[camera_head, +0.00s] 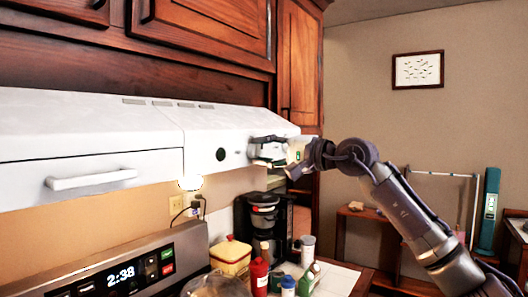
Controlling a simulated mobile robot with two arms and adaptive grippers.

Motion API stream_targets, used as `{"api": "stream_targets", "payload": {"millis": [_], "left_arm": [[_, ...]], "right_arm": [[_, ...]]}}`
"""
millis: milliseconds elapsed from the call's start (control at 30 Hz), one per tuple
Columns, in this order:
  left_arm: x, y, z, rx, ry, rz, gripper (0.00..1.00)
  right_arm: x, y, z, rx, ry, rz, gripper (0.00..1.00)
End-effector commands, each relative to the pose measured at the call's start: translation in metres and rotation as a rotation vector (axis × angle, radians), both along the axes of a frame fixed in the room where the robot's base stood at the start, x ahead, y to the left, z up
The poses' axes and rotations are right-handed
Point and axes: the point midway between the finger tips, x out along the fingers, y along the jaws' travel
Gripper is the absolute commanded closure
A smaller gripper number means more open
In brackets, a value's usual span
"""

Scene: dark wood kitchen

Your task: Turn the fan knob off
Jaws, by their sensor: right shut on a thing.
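The white range hood (85,130) hangs under the dark wood cabinets. A round black knob (221,154) shows on its front face, clear of the gripper. My right gripper (262,151) comes in from the right and is shut at the right end of that front face, to the right of the black knob. What it grips, apparently the fan knob, is hidden by the fingers, so I cannot tell how it is turned. My left gripper is not in view.
The stove panel (115,274) reads 2:38 below the hood. A black coffee maker (266,222), a yellow canister (231,256), a red bottle (259,277) and other bottles crowd the counter under my right arm. The hood's handle (92,179) juts out at left.

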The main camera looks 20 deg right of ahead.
Motion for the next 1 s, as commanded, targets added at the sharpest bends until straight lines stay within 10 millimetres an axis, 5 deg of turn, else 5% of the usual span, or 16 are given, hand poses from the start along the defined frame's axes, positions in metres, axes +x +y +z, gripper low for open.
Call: {"api": "stream_targets", "payload": {"millis": [933,967,1000], "left_arm": [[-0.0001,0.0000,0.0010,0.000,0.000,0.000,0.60],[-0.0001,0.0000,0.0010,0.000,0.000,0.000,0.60],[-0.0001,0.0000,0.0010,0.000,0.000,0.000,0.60]], "right_arm": [[0.0007,0.0011,-0.0038,-0.158,-0.111,0.002,1.00],[0.0007,0.0011,-0.0039,-0.158,-0.111,0.002,0.60],[0.0007,0.0011,-0.0039,-0.158,-0.110,0.002,0.54]]}}
